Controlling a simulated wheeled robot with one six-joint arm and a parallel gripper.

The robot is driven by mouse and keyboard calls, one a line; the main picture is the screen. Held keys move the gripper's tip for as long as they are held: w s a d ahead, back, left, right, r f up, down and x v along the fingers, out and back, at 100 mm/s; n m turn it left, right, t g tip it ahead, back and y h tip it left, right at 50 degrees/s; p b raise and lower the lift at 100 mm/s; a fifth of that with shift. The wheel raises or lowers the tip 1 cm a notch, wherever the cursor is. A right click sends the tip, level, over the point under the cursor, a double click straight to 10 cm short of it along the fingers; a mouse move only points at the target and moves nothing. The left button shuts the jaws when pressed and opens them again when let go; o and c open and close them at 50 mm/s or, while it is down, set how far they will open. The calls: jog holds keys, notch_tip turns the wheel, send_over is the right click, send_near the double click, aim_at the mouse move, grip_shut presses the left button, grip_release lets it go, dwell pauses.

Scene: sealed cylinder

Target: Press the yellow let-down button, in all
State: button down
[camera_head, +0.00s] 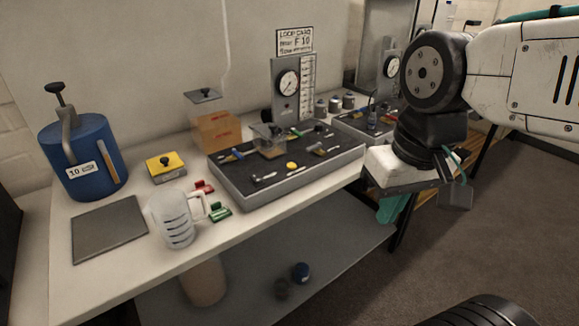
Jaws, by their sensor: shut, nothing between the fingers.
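A small round yellow button (292,165) stands on the dark top of a grey tray-like panel (300,188) in the middle of the bench, among small levers and fittings. It looks uncovered. A second yellow thing, a yellow-topped block with a dark knob (165,162), sits farther left on the bench. No label tells which is the let-down button. My gripper (392,210) hangs at the right, past the panel's right end and off the bench's front edge. It is shut and empty, with teal fingers partly hidden. It is apart from both yellow things.
A blue canister (82,165), dark mat (108,228), clear jug (175,222) and red and green clips (219,212) stand at left. An upright gauge panel (290,90) and an orange-filled box (216,132) stand behind. A lower shelf (320,255) runs beneath.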

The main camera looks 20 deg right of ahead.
jog(key=w+a+r+m+t+y, duration=0.1)
jog(key=w+a+m+y, duration=0.2)
jog(key=w, duration=0.5)
jog(key=w+a+m+t+y, duration=0.1)
jog(key=w+a+m, duration=0.1)
jog(key=w+m, duration=0.5)
jog(key=m+t, duration=0.4)
jog(key=m, duration=0.7)
send_over(295, 166)
notch_tip(295, 166, down, 4)
jog(key=shift+f, duration=4.4)
jog(key=shift+f+n, duration=0.3)
jog(key=shift+f, duration=0.1)
